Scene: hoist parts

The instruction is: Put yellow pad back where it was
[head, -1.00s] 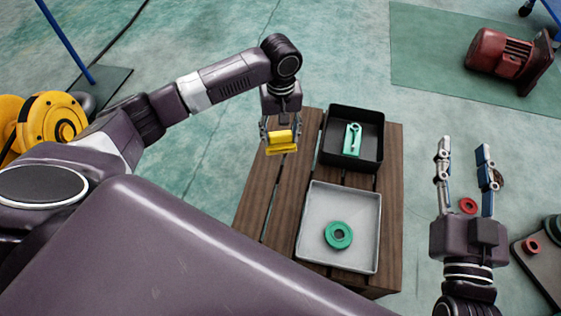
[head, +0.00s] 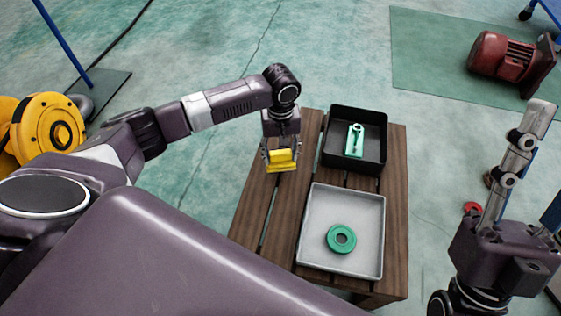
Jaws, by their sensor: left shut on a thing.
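The yellow pad (head: 282,160) is between the fingers of my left gripper (head: 281,157), which is shut on it. The pad is over the far left part of the slatted wooden table (head: 257,213), left of the black tray. I cannot tell whether it touches the wood. My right gripper (head: 530,170) is close to the camera at the right edge, empty, with its fingers spread apart; part of it is cut off by the frame.
A black tray (head: 371,167) holds a green part (head: 354,140). A grey tray (head: 313,230) in front of it holds a green ring (head: 341,239). A red ring (head: 473,208) lies right of the table. A red motor (head: 503,57) stands at the back right.

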